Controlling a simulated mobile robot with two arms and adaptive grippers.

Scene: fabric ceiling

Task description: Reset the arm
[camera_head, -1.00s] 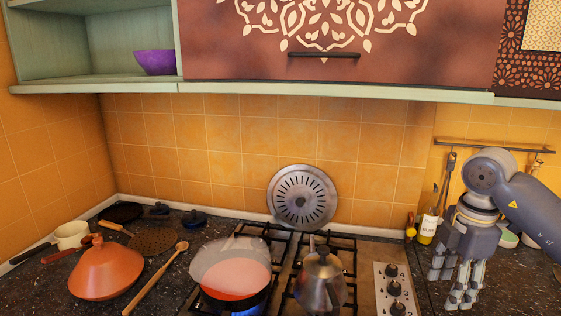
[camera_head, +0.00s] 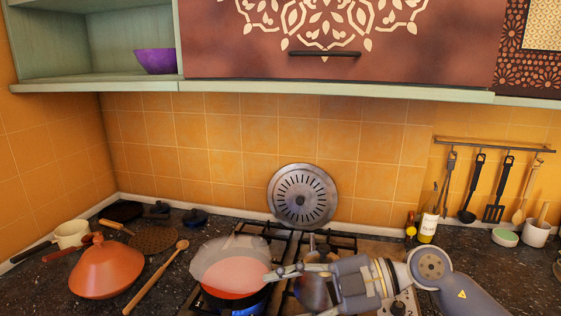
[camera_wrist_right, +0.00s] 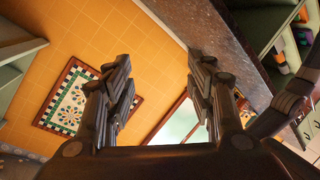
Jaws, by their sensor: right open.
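My right gripper (camera_head: 283,271) comes in from the right in the head view. It lies low over the stove, with its fingers pointing left toward the pot with red contents (camera_head: 235,276). Its arm and hand hide most of the metal kettle (camera_head: 313,289). I cannot tell whether the fingertips touch the pot. In the right wrist view the gripper (camera_wrist_right: 160,80) is open, with nothing between its fingers. That view looks toward an orange tiled wall and a framed mosaic (camera_wrist_right: 85,105). My left gripper is not in view.
An orange tagine lid (camera_head: 98,270), a wooden spoon (camera_head: 155,280) and a white saucepan (camera_head: 72,234) lie on the left counter. A round metal disc (camera_head: 302,196) leans on the wall. A bottle (camera_head: 428,222) and hanging utensils (camera_head: 480,185) are at right. Cabinets (camera_head: 340,45) hang above.

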